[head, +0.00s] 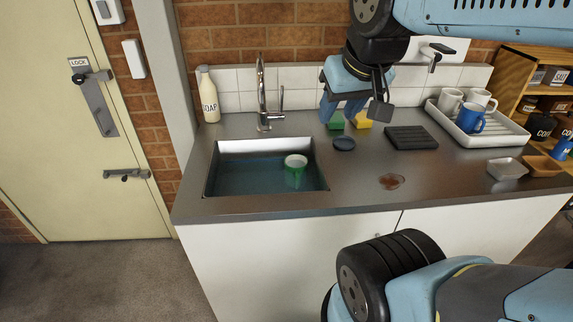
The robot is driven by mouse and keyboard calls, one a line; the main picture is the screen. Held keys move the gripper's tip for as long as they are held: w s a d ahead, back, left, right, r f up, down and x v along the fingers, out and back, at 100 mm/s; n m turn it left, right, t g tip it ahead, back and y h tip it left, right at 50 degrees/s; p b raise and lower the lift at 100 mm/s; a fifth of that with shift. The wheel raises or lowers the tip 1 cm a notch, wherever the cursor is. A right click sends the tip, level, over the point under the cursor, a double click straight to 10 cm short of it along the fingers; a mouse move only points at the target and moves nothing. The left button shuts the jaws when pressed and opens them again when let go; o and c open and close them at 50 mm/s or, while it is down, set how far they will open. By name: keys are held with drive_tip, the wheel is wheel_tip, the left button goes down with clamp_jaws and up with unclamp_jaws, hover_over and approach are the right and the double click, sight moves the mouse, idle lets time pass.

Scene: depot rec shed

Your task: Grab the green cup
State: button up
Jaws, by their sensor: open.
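The green cup (295,169) is in the sink (213,178), in its right part near the back wall. Its pale rim and inside show above the bluish water, and its green lower body is partly under the water. My gripper (339,115) is open and empty, pointing down above the back of the counter. It is to the right of the cup and farther back, higher than the cup and apart from it.
A chrome tap (262,95) and a soap bottle (209,97) stand behind the sink. Green (336,121) and yellow (362,119) sponges and a dark round item (344,144) lie under my gripper. A white tray (508,134) holds cups. A brown spill (391,181) marks the front counter.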

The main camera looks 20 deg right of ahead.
drive_tip(key=shift+d, duration=0.15)
drive_tip(key=o, duration=0.3)
drive_tip(key=shift+w+f, duration=0.15)
drive_tip(key=shift+w, duration=0.05)
drive_tip(key=o, duration=0.8)
drive_tip(key=w+f+n+g+h, duration=0.1)
drive_tip(key=w+f+n, duration=0.1)
drive_tip(key=w+f+n+g+h, duration=0.1)
drive_tip(key=w+f+g, duration=0.1)
drive_tip(key=shift+w+d+f+n+g+h, duration=0.2)
drive_tip(key=shift+w+f+n+g+h, duration=0.1)
drive_tip(key=shift+w+f+n, duration=0.1)
drive_tip(key=w+a+f+n+t+h, duration=0.2)
drive_tip(key=w+a+f+n+h, duration=0.35)
drive_tip(key=w+f+n, duration=0.5)
drive_tip(key=w+a+f+n+t+h, duration=0.1)
drive_tip(key=w+a+f+n+h, duration=0.45)
drive_tip(key=f, duration=0.75)
drive_tip(key=n+y, duration=0.1)
drive_tip(key=n, duration=0.1)
approach(304, 163)
drive_tip(key=shift+x, duration=2.15)
